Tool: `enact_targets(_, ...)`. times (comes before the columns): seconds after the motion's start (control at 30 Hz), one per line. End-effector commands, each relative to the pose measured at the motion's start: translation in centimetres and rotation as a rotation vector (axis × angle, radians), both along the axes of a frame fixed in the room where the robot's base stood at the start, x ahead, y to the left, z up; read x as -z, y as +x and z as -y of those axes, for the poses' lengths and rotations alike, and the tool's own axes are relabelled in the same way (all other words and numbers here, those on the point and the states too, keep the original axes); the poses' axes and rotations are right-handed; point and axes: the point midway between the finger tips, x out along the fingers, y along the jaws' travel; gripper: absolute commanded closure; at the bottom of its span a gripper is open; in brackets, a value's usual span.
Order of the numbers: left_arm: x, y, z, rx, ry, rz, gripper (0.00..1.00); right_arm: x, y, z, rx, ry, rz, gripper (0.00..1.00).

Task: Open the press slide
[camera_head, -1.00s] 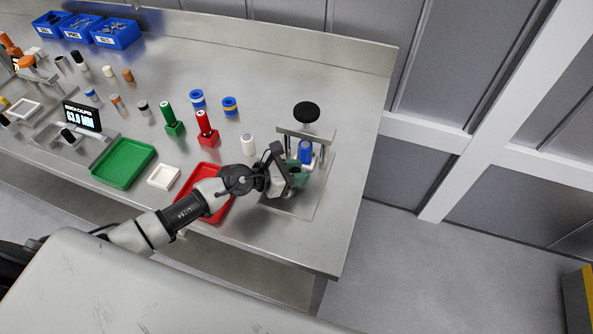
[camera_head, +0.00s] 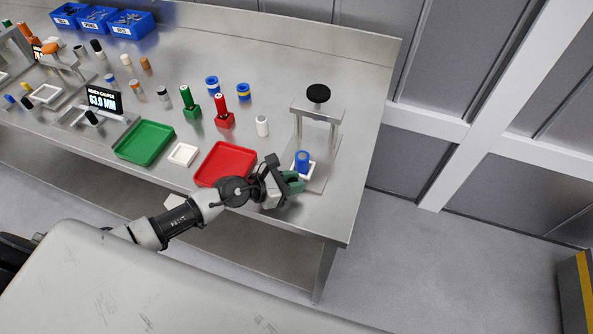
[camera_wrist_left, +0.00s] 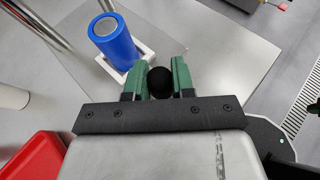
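The press (camera_head: 331,113) is a metal frame with a black round top knob, standing on a plate at the right end of the bench. Its slide, a white square holder (camera_head: 310,170), sits in front of the frame with a blue cylinder (camera_head: 303,157) upright in it. The left wrist view also shows the white holder (camera_wrist_left: 146,62) and the blue cylinder (camera_wrist_left: 118,45). My left gripper (camera_head: 293,183) is at the front of the slide. Its green fingers (camera_wrist_left: 160,74) are closed around a black ball knob (camera_wrist_left: 161,84). The link between knob and holder is hidden.
A red tray (camera_head: 224,164), a small white tray (camera_head: 183,154) and a green tray (camera_head: 145,142) lie left of my gripper. A white cylinder (camera_head: 262,126) and red holder (camera_head: 224,119) stand behind. The bench's front edge is close to my gripper.

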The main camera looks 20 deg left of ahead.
Motion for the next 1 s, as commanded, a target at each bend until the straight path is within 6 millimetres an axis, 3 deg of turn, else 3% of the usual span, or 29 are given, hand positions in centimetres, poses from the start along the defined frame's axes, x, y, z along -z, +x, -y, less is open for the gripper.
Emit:
enact_targets(0.13,-0.4,-0.3,0.1,0.007,-0.002,0.005,1.00,-0.1,-2.1,0.0,0.001,0.000,-0.031,1.00)
enact_targets(0.3,-0.3,-0.3,0.2,0.007,-0.002,0.004,1.00,-0.1,0.3,-0.1,0.001,0.001,0.002,1.00)
enact_targets(0.33,-0.2,-0.3,0.2,0.007,-0.002,0.004,0.72,-0.2,0.9,-0.1,0.000,0.001,0.011,1.00)
enact_targets(0.5,-0.3,-0.2,0.1,0.006,-0.002,0.004,0.50,-0.3,2.4,-0.2,0.000,0.004,0.036,1.00)
enact_targets(0.8,-0.5,-0.4,-0.1,0.004,-0.002,0.007,0.50,-0.1,0.3,-0.1,0.000,0.002,0.006,1.00)
enact_targets(1.0,-1.3,-2.3,-2.1,0.005,0.001,0.006,0.50,0.4,0.0,-0.1,0.000,0.001,0.000,1.00)
